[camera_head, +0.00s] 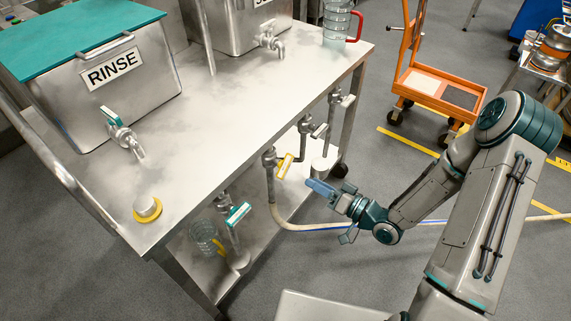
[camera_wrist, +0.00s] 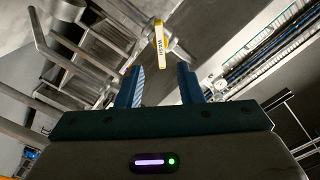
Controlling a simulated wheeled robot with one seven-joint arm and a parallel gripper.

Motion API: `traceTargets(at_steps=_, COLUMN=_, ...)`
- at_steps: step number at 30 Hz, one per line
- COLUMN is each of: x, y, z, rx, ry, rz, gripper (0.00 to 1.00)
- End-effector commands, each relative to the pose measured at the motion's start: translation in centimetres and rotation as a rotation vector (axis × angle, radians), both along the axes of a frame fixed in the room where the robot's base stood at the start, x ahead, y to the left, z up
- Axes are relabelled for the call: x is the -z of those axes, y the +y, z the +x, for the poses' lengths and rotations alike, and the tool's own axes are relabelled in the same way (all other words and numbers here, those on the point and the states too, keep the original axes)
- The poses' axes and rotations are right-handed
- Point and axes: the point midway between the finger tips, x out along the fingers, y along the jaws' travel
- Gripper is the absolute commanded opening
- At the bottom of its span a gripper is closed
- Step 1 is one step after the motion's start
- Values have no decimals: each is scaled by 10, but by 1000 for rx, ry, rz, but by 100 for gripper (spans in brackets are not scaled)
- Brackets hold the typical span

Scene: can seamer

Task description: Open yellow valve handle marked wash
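The yellow valve handle (camera_head: 285,166) is on a grey pipe valve at the front edge of the steel table, below its top. In the wrist view the yellow handle (camera_wrist: 159,43) shows a white label reading WASH, beyond and between my fingertips. My gripper (camera_head: 318,188) is just to the right of and below the handle in the head view. In the wrist view my gripper (camera_wrist: 162,80) is open, its two blue fingers well apart with nothing between them. I cannot see any contact with the handle.
The steel table (camera_head: 215,130) holds a RINSE tank (camera_head: 100,85) with a tap. Other valves with a teal handle (camera_head: 238,214) and a pale handle (camera_head: 319,131) sit nearby. A hose (camera_head: 330,227) runs below. An orange cart (camera_head: 435,80) stands behind.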

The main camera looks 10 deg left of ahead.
Motion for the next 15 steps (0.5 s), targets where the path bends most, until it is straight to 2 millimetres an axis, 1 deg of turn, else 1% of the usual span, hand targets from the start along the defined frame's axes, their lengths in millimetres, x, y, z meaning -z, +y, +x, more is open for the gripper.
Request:
traceTargets(at_steps=1, x=0, y=11, z=3, rx=-6, ry=-3, rz=2, gripper=33)
traceTargets(at_steps=3, x=0, y=26, z=9, rx=-5, ry=-3, rz=1, gripper=33)
traceTargets(at_steps=9, x=0, y=64, z=26, rx=-5, ry=-4, rz=1, gripper=33)
traceTargets(at_steps=12, x=0, y=80, z=32, rx=-3, ry=-3, rz=0, gripper=33)
traceTargets(at_steps=15, x=0, y=90, z=37, rx=-3, ry=-4, rz=0, gripper=33)
